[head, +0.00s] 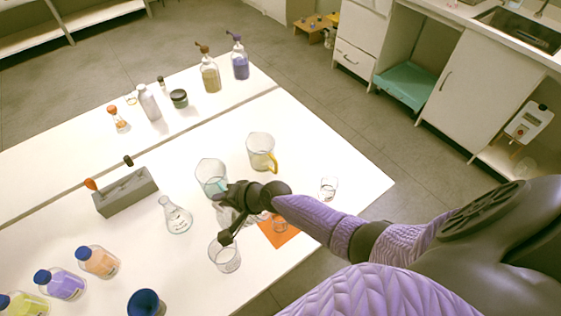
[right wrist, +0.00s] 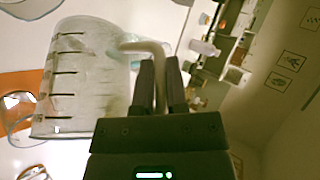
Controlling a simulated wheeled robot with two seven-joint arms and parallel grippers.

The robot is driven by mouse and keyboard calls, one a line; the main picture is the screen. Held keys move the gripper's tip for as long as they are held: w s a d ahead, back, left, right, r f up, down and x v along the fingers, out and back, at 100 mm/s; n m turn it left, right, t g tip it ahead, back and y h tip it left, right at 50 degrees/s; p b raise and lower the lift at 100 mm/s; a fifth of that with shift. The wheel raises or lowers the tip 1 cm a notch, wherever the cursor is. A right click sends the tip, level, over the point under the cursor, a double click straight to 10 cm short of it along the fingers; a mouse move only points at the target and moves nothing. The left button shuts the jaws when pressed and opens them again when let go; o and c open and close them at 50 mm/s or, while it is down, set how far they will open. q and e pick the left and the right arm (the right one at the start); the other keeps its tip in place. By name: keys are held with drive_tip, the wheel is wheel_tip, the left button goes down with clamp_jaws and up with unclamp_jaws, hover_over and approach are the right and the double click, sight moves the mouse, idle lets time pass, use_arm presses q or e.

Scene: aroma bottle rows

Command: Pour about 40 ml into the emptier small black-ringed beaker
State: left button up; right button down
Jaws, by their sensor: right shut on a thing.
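My right gripper (head: 236,197) is shut on the grey handle of a clear measuring jug (right wrist: 82,85) with black level marks. The wrist view shows the handle between the fingertips (right wrist: 160,82). In the head view the jug is mostly hidden behind the gripper, above the table; its liquid level is unclear. A small clear beaker (head: 280,225) is on an orange mat (head: 284,239), right of the gripper. Another small beaker (head: 329,189) stands farther right on the bare table. Rings and fill levels are too small to judge. My left gripper is not in view.
A glass beaker (head: 225,262) stands just in front of the gripper. A teal-tinted beaker (head: 211,172) and a yellow-handled jug (head: 261,150) stand behind it. A flask (head: 176,217) is to the left. Bare white table (head: 350,165) lies to the right.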

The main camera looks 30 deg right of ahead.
drive_tip(key=a+h+p, duration=0.1)
drive_tip(key=w+a+g+h+p, duration=0.1)
drive_tip(key=p, duration=0.1)
drive_tip(key=shift+r+n, duration=0.15)
drive_tip(key=shift+n, duration=0.15)
drive_tip(key=shift+w+a+f+g+h+p, duration=0.15)
drive_tip(key=shift+a+f+g+h+p, duration=0.05)
drive_tip(key=shift+g+h+p, duration=0.1)
use_arm(q)
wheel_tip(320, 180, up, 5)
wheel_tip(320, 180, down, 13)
drive_tip(key=b, duration=1.3)
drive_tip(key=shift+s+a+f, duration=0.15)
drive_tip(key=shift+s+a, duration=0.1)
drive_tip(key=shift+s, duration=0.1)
use_arm(e)
drive_tip(key=w+a+f+n+g+h, duration=0.1)
drive_tip(key=w+a+f+g+h, duration=0.1)
drive_tip(key=a+h, duration=0.3)
drive_tip(key=shift+w+a+f+n+g+h, duration=0.2)
drive_tip(key=shift+a+f+n+g+h, duration=0.15)
drive_tip(key=shift+f+g+h, duration=0.45)
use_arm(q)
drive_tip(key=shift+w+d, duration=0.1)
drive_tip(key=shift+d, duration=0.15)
use_arm(e)
drive_tip(key=shift+r, duration=0.2)
